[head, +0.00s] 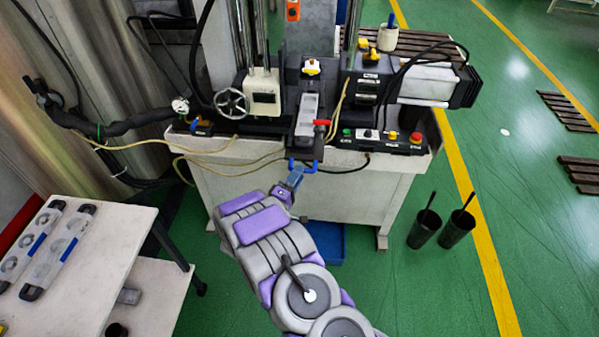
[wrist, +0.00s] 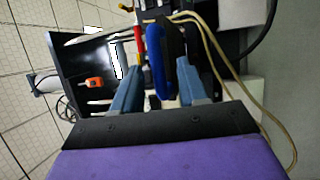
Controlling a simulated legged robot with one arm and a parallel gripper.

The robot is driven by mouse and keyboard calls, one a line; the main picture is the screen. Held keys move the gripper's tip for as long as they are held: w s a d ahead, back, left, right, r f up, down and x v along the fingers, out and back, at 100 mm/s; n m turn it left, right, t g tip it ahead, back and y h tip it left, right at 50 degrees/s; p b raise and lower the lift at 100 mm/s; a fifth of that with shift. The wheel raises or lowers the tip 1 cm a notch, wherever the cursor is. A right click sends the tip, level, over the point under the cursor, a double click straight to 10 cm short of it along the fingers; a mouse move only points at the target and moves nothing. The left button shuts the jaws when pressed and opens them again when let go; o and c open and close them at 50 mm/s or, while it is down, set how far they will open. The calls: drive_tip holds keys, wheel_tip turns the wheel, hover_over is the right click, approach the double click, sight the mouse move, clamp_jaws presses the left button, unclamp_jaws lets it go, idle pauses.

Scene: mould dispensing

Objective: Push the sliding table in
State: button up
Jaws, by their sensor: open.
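The sliding table (head: 306,117) is a narrow grey slide on the machine's bench, with a light mould piece on it and a blue handle (head: 303,167) at its front end. My gripper (head: 296,178) is just in front of the handle. In the wrist view my gripper (wrist: 158,85) has its two blue-grey fingers apart. The blue handle (wrist: 155,62) shows upright between and beyond the fingertips, with a dark part beside it. I cannot tell whether a finger touches the handle.
A red lever (head: 321,122) stands beside the slide. A control panel with buttons (head: 385,140) is to the right, and a handwheel (head: 231,103) to the left. A white side table (head: 112,235) holds two long moulds. Two black cups (head: 441,228) stand on the green floor.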

drive_tip(key=shift+w+d+r, duration=0.2)
drive_tip(key=shift+w+d, duration=0.6)
drive_tip(key=shift+w, duration=0.5)
drive_tip(key=shift+a, duration=0.3)
drive_tip(key=shift+d+r, duration=0.1)
drive_tip(key=shift+d, duration=0.2)
drive_tip(key=c, duration=0.6)
clamp_jaws()
